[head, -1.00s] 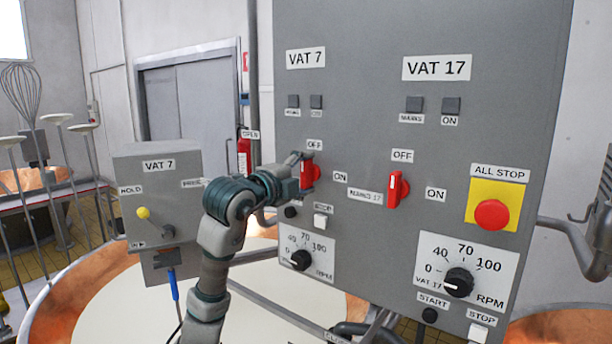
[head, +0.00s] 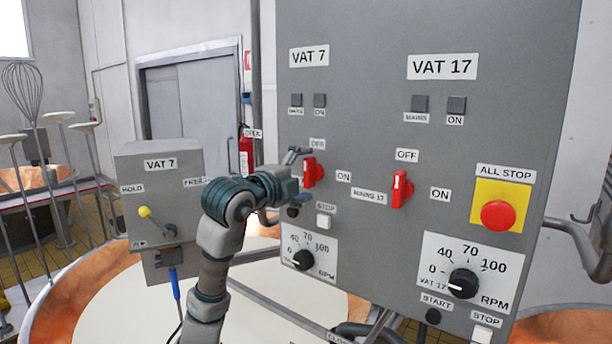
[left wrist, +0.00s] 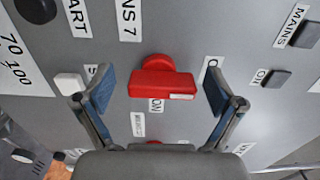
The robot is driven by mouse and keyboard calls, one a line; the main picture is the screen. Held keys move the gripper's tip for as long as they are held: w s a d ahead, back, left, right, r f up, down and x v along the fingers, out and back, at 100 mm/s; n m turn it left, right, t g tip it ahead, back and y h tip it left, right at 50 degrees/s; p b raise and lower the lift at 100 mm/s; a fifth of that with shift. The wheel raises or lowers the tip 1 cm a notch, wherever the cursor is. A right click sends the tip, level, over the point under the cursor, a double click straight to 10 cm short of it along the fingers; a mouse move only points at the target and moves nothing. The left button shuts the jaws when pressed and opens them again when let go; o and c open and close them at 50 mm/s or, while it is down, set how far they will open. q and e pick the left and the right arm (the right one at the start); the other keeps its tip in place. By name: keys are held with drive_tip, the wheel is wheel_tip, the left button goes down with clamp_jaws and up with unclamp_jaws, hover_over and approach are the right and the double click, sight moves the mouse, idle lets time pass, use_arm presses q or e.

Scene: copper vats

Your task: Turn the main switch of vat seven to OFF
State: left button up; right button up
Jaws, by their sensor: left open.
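The red main switch of vat seven (head: 313,172) is on the grey panel under the VAT 7 label (head: 309,56). Its handle stands upright, in line with the OFF label (head: 317,143) above; the ON label (head: 343,176) is to its right. My left gripper (head: 298,177) is open at the switch's left side. In the left wrist view the red handle (left wrist: 163,84) lies between the two spread fingers of my left gripper (left wrist: 160,90), with gaps on both sides. The handle's white mark is at its right end, towards the partly hidden OFF label. My right gripper is not in view.
A similar red vat 17 switch (head: 402,189) is to the right, with the red all-stop button (head: 498,215) beyond it. A start button, stop button (head: 323,222) and speed knob (head: 303,259) are below. A VAT 7 box (head: 160,190) with a yellow-tipped lever stands left.

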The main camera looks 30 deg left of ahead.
use_arm(q)
drive_tip(key=s+a, duration=0.1)
drive_tip(key=s, duration=1)
drive_tip(key=shift+s, duration=0.15)
drive_tip(key=shift+f, duration=0.1)
